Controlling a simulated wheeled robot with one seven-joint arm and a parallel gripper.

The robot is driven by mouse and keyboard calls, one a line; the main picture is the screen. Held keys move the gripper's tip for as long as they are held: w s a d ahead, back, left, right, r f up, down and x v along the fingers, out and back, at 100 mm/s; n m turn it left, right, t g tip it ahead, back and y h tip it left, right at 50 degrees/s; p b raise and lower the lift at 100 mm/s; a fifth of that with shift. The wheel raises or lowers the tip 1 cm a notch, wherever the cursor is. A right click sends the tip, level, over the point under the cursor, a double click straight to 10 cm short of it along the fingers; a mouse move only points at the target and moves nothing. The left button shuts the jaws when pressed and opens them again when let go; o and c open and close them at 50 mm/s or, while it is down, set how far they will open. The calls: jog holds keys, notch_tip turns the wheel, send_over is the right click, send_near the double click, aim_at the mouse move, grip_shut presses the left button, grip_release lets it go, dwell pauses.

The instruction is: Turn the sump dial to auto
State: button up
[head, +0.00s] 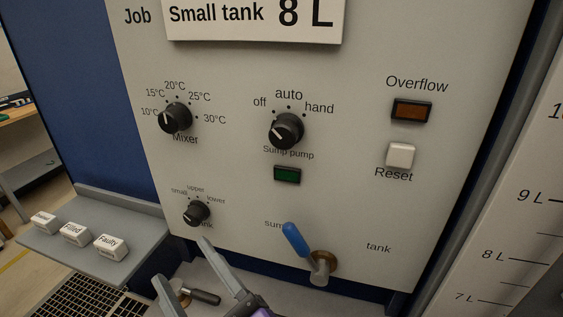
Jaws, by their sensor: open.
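The sump pump dial (285,132) is a round black knob on the pale panel, marked off, auto and hand. Its white pointer mark appears to face up-left, toward off; auto is at the top. My gripper (181,260) is partly in view at the bottom of the head view, with its grey fingers apart and a bit of purple at the lower edge. It is below and left of the sump pump dial, clear of it. Nothing shows between the fingers as held.
The mixer dial (175,117) and a smaller tank dial (196,212) are at left. A blue lever (296,240) sticks out below the green lamp (287,174). The reset button (400,156) is at right. A grey shelf (138,262) holds labelled blocks.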

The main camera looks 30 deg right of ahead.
jog(key=w+d+r+m+h+p, duration=0.1)
jog(key=w+r+m+h, duration=0.1)
jog(key=r+m+h, duration=0.45)
jog(key=w+d+r+m+h+p, duration=0.1)
jog(key=w+d+r+h+p, duration=0.2)
jog(key=r, duration=0.7)
jog(key=m+g+h+b, duration=0.1)
jog(key=m+g+h, duration=0.6)
jog(key=h, duration=0.1)
send_near(281, 138)
jog(key=x, duration=0.3)
jog(key=shift+p+x, duration=1.05)
jog(key=shift+x, duration=2.55)
grip_shut()
